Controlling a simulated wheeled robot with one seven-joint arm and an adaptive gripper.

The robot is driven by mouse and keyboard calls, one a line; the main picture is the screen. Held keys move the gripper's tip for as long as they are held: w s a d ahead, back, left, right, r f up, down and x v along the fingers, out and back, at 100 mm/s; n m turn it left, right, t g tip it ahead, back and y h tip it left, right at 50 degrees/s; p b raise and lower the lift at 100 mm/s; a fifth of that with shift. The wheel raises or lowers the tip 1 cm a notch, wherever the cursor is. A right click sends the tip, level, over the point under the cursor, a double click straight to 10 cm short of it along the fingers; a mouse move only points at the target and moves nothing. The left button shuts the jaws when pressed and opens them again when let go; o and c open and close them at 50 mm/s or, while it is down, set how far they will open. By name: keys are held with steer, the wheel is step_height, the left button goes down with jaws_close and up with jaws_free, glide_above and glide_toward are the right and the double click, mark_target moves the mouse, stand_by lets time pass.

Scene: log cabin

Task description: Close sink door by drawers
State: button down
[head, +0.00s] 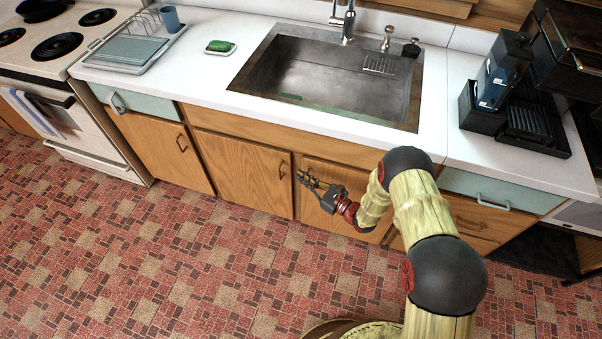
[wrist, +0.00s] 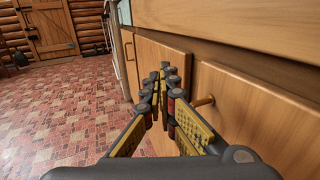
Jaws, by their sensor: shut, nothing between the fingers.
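The sink door by the drawers (head: 345,180) is the right wooden door under the sink, partly hidden by my arm. In the wrist view the near wooden door panel (wrist: 250,110) has a handle (wrist: 205,101) at its left edge. It looks flush or nearly flush with the cabinet front; I cannot tell if a small gap is left. My gripper (head: 305,179) is in front of this door near its handle side. In the wrist view my gripper (wrist: 165,75) has its fingers together and empty, pointing along the cabinet front. Contact with the door is unclear.
The middle sink door (head: 240,170) looks shut. A drawer (head: 490,190) is at the right, with more drawers below. The sink (head: 335,80) is set in the white counter above. A stove (head: 60,60) stands at the left. The tiled floor (head: 150,260) is clear.

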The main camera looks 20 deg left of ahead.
steer(key=s+p, duration=0.2)
steer(key=s, duration=0.6)
steer(key=shift+d, duration=0.15)
